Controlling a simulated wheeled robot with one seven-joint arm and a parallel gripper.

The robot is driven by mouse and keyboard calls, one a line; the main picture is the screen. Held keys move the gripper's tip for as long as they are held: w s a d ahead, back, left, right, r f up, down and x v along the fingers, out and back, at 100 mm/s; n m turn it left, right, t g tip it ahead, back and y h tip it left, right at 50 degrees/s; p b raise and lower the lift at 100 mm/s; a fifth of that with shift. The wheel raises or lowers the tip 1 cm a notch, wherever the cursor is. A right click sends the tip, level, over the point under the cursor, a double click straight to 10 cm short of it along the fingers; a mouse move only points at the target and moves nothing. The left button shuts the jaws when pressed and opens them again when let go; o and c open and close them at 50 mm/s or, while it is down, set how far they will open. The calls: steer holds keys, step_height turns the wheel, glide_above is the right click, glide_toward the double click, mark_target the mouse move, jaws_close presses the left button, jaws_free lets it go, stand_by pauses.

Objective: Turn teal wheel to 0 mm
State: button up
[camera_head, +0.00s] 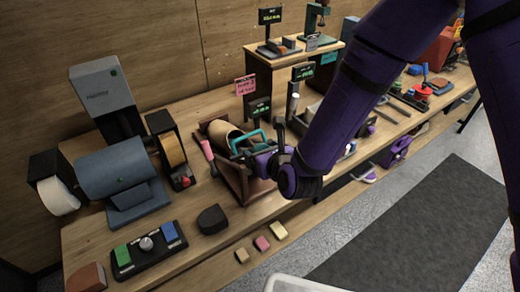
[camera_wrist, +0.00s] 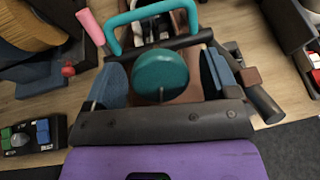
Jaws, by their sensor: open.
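The teal wheel (camera_wrist: 161,76) is a round knob in the middle of the wrist view. It lies between the two blue-padded fingers of my gripper (camera_wrist: 163,88). The fingers are open, with a visible gap on each side of the wheel. A teal handle frame (camera_wrist: 150,18) arches just beyond it, and also shows in the head view (camera_head: 249,141). In the head view my gripper (camera_head: 262,160) is at the wooden cradle (camera_head: 230,174) on the bench. The wheel itself is hidden there behind my gripper and arm. No mark on the wheel is readable.
A pink-handled tool (camera_head: 208,151) stands at the cradle's left. A small dark display (camera_head: 259,108) with green text, too small to read, stands behind. A button panel (camera_head: 148,249) and a blue drum machine (camera_head: 112,168) are to the left. A dark block (camera_head: 212,219) lies in front.

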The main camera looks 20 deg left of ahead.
steer(key=shift+x, duration=1.1)
steer(key=c, duration=0.9)
